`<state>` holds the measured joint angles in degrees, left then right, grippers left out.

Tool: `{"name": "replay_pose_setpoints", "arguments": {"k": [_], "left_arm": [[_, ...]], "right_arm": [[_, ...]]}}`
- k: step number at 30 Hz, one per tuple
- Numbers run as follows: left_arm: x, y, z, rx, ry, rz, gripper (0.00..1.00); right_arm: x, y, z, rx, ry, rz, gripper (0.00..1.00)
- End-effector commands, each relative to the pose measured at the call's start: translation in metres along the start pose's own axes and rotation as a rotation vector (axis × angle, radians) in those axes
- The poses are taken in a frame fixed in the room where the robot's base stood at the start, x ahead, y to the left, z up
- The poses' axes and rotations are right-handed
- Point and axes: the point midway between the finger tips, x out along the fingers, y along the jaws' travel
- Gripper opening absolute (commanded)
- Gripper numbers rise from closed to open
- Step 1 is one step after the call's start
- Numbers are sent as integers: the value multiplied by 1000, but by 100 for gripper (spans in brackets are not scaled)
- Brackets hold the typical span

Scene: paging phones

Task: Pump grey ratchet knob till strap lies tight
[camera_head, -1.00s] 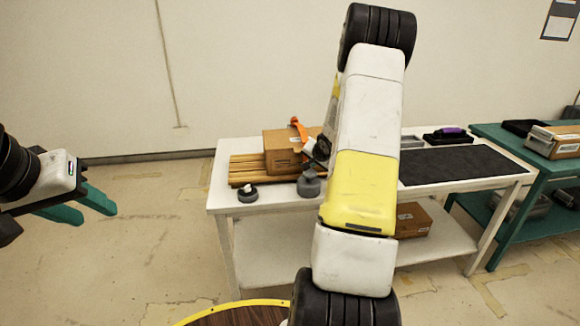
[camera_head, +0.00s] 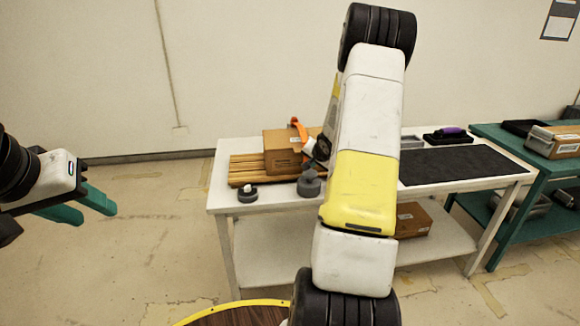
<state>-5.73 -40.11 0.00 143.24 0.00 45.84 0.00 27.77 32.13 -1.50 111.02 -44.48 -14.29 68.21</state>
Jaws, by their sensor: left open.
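A grey knob-like piece (camera_head: 309,186) stands on the white table's front half, close to the left side of my right arm. An orange strap-like piece (camera_head: 301,134) rises by the cardboard box (camera_head: 283,151), beside a small white and black part. I cannot tell whether the strap is slack or tight. A second grey round piece (camera_head: 247,194) with a light top sits at the table's left. My left gripper (camera_head: 92,208), with teal fingers, is open and empty, out over the floor left of the table. My right arm blocks the middle, and its gripper is not clearly seen.
Wooden slats (camera_head: 247,168) lie beside the box on the white table (camera_head: 230,204). A black mat (camera_head: 450,166) covers the table's right side. A teal table (camera_head: 497,140) with trays stands right. A round yellow-rimmed surface (camera_head: 240,316) is at the bottom. Floor at left is clear.

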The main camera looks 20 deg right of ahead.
Motion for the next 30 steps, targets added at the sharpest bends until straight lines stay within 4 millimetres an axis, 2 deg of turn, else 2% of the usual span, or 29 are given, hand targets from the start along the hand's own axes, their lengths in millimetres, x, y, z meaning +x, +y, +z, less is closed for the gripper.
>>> {"name": "replay_pose_setpoints", "arguments": {"k": [30], "left_arm": [[0,0,0,0,0,0,40]], "right_arm": [[6,4,4,0,0,0,0]]}}
